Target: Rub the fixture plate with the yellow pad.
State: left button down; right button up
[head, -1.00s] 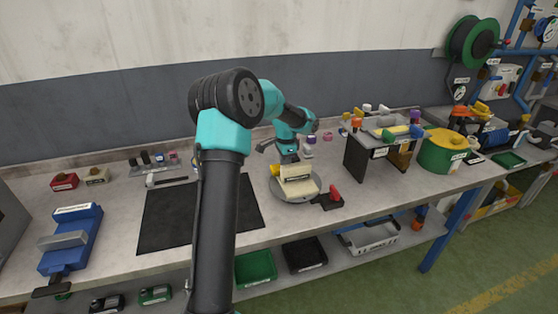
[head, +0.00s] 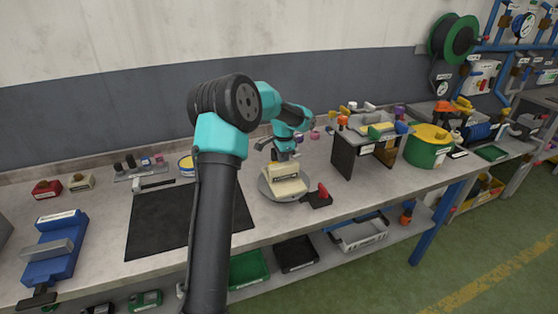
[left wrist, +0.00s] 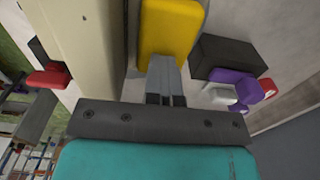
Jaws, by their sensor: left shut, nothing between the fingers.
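The cream block (head: 285,181), which seems to be the fixture plate, sits on the round grey turntable (head: 268,193) in the head view. It fills the upper left of the left wrist view (left wrist: 90,45). The yellow pad (left wrist: 170,30) shows in the left wrist view, beside the cream block. In the head view the pad is not clearly seen. My left gripper (left wrist: 167,62) is shut and empty, with its fingertips at the near end of the pad; I cannot tell whether they touch. In the head view the gripper (head: 284,155) is just behind the block. My right gripper is not in view.
A red-handled clamp (head: 320,194) is at the turntable's right. A dark mat (head: 165,222) lies to the left, partly behind my arm. A dark stand (head: 362,158) holds small items at the right. A dark box (left wrist: 230,57) and purple items (left wrist: 240,85) are near the gripper.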

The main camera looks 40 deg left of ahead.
pick_arm(q)
jog(key=shift+w, duration=0.15)
jog(key=shift+w+d+r, duration=0.1)
jog(key=shift+w+d, duration=0.3)
jog(key=shift+w, duration=0.35)
jog(key=shift+w+d+r, duration=0.1)
jog(key=shift+w+d, duration=0.3)
jog(key=shift+w, duration=0.35)
jog(key=shift+s+r, duration=0.1)
jog(key=shift+s+a, duration=0.45)
jog(key=shift+s, duration=0.35)
jog(key=shift+s+a, duration=0.4)
jog(key=shift+s, duration=0.35)
jog(key=shift+s+a+r, duration=0.1)
jog(key=shift+s+a, duration=0.3)
jog(key=shift+s, duration=0.45)
jog(key=shift+s+a+r, duration=0.1)
jog(key=shift+s+a, duration=0.3)
jog(key=shift+s, duration=0.4)
jog(key=shift+s, duration=0.1)
